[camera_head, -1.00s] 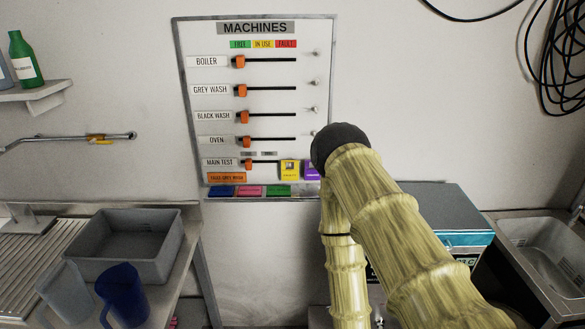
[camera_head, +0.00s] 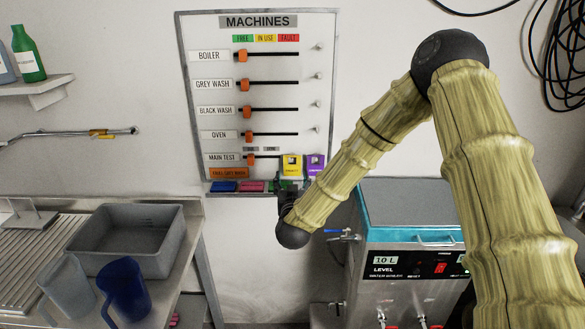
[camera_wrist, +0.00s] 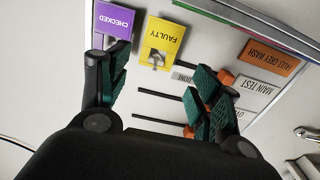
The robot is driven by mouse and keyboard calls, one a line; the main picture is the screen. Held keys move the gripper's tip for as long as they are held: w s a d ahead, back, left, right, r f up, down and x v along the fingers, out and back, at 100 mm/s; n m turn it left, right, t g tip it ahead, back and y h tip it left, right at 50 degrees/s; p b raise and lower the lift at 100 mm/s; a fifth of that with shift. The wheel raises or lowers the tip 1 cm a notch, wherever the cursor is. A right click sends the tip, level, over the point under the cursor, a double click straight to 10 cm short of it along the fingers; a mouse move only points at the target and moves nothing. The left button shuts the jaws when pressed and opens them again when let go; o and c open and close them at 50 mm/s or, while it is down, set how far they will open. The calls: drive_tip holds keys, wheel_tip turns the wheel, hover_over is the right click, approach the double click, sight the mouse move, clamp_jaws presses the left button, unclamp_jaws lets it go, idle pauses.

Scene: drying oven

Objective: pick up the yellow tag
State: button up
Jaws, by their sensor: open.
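The yellow tag (camera_head: 292,165), marked FAULTY, hangs near the lower right of the MACHINES board, just left of the purple tag (camera_head: 315,165). In the wrist view the yellow tag (camera_wrist: 166,38) appears upside down, with a metal peg or hook at its middle. My gripper (camera_wrist: 160,82) is open and empty, its green-padded fingers spread to either side, with the yellow tag beyond the gap between them. The left finger is near the purple tag (camera_wrist: 114,20), marked CHECKED. In the head view my wrist hides most of the gripper, which is below the yellow tag.
The board (camera_head: 262,60) has several sliders with orange knobs (camera_head: 242,84). Coloured tags, including a pink one (camera_head: 252,186), line its lower edge. A water boiler (camera_head: 410,235) stands below right. A grey basin (camera_head: 128,240) and blue jug (camera_head: 125,290) stand on the left counter.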

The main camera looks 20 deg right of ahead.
sight(293, 166)
drive_tip(key=p+x, duration=0.1)
drive_tip(key=x, duration=0.3)
drive_tip(key=shift+w+d, duration=0.15)
drive_tip(key=shift+w, duration=0.1)
drive_tip(key=shift+p+x, duration=1.4)
drive_tip(key=shift+x, duration=1.2)
drive_tip(key=shift+d, duration=0.1)
drive_tip(key=c, duration=0.5)
